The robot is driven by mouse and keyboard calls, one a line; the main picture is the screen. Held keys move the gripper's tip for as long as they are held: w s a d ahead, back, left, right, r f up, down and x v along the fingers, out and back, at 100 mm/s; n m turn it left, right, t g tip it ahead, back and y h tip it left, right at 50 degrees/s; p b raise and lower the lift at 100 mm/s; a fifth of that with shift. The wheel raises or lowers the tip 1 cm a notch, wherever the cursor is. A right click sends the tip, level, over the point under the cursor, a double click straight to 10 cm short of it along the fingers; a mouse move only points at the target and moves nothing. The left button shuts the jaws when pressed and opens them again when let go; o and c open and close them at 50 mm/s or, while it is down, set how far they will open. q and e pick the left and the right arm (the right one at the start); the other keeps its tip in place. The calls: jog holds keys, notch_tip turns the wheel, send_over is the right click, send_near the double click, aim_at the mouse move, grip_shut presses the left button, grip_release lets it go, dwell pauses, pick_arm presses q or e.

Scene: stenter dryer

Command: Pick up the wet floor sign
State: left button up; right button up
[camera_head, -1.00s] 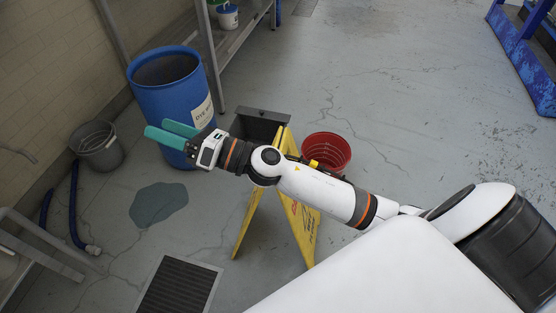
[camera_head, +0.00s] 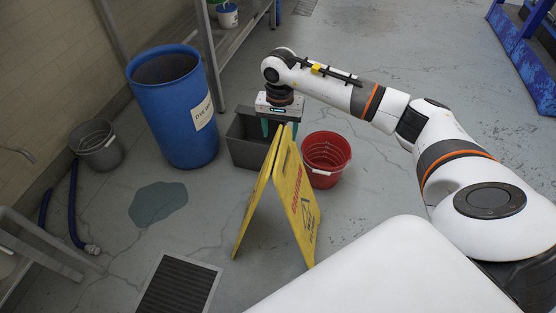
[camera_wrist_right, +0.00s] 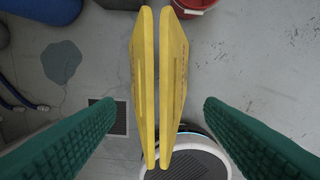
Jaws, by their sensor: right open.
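The yellow wet floor sign (camera_head: 298,196) stands upright on the floor, its two panels spread like a tent. My right gripper (camera_head: 279,128) is open, pointing down at the sign's top edge. In the right wrist view the sign (camera_wrist_right: 145,75) runs up the middle, seen from above. The green fingers of my right gripper (camera_wrist_right: 160,105) lie to either side of it, with a gap on both sides. Neither finger appears to touch the sign. My left gripper is not in view.
A blue drum (camera_head: 172,115) and a grey bucket (camera_head: 97,146) are at the left. A puddle (camera_head: 157,203) and a floor grate (camera_head: 178,290) lie left of the sign.

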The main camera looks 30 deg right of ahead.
notch_tip(320, 180, down, 3)
jog(key=shift+f, duration=0.1)
jog(key=f, duration=0.3)
jog(key=a+f+b, duration=0.1)
jog(key=f, duration=0.1)
jog(key=shift+s+f, duration=0.1)
jog(key=shift+s, duration=0.15)
grip_shut()
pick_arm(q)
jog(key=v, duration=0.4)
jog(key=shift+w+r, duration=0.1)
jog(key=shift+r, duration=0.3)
pick_arm(e)
jog(key=shift+w, duration=0.1)
